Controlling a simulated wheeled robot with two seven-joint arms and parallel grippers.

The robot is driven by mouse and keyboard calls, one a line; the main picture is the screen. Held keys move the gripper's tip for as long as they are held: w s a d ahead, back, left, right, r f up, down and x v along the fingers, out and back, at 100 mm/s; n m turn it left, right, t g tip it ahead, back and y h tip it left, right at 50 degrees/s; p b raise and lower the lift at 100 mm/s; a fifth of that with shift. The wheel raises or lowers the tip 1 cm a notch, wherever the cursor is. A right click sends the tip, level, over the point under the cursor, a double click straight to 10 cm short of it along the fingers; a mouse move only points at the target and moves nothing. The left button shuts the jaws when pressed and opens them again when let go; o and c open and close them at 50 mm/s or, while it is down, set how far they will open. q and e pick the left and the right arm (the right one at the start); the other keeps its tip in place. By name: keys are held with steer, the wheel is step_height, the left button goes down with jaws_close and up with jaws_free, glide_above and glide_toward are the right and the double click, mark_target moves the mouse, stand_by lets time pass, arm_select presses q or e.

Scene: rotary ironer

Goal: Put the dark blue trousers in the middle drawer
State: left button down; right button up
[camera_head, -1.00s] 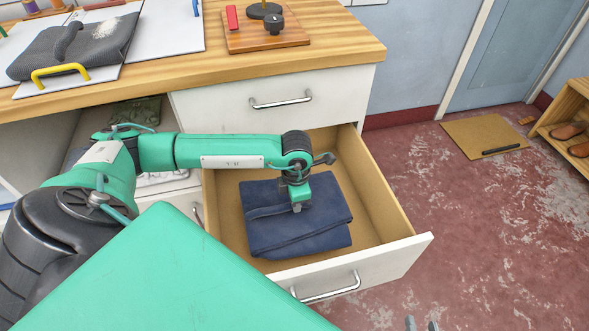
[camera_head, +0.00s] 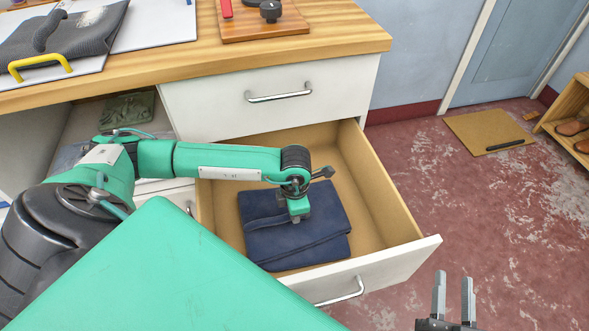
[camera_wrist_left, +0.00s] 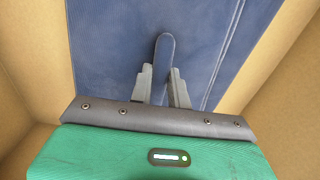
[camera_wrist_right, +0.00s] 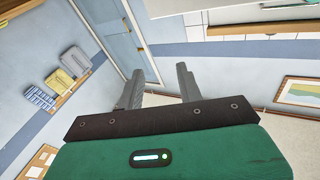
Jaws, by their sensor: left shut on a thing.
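The dark blue trousers (camera_head: 290,240) lie folded in the open drawer (camera_head: 395,200), which is directly below a closed top drawer (camera_head: 270,98). My left gripper (camera_head: 298,217) points down into this drawer at the trousers. In the left wrist view, its fingers (camera_wrist_left: 163,88) are shut on a raised fold of the trousers (camera_wrist_left: 110,50), and drawer walls show on both sides. The trousers seem to rest on the drawer floor; their underside is hidden. My right gripper (camera_head: 453,297) is open and empty, pointing up right of the drawer front; its fingers also show in the right wrist view (camera_wrist_right: 160,88).
The wooden worktop (camera_head: 330,45) is above the drawers, with a grey cloth (camera_head: 60,38) and a yellow handle (camera_head: 40,67) on it. A doormat (camera_head: 488,132) and a shoe rack (camera_head: 560,118) stand at the right.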

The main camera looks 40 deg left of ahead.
steer(key=shift+r, duration=0.25)
arm_select(q)
steer(key=shift+f, duration=0.1)
steer(key=c, duration=1.3)
jaws_free()
arm_select(e)
steer(key=shift+w+d+r+t, duration=0.15)
steer(key=shift+r+t, duration=0.15)
arm_select(q)
step_height(320, 180, up, 8)
steer(key=shift+r+p, duration=0.1)
steer(key=shift+p, duration=0.8)
step_height(320, 180, up, 4)
steer(key=shift+r+p, duration=0.1)
steer(key=shift+p, duration=0.2)
arm_select(e)
steer(key=s+a+f+g, duration=0.1)
steer(key=s+f+g, duration=0.3)
steer(key=f, duration=0.5)
steer(key=shift+s+a+g+h, duration=0.2)
steer(key=shift+g+h, duration=0.1)
steer(key=shift+g, duration=0.9)
steer(key=shift+w+f, duration=0.1)
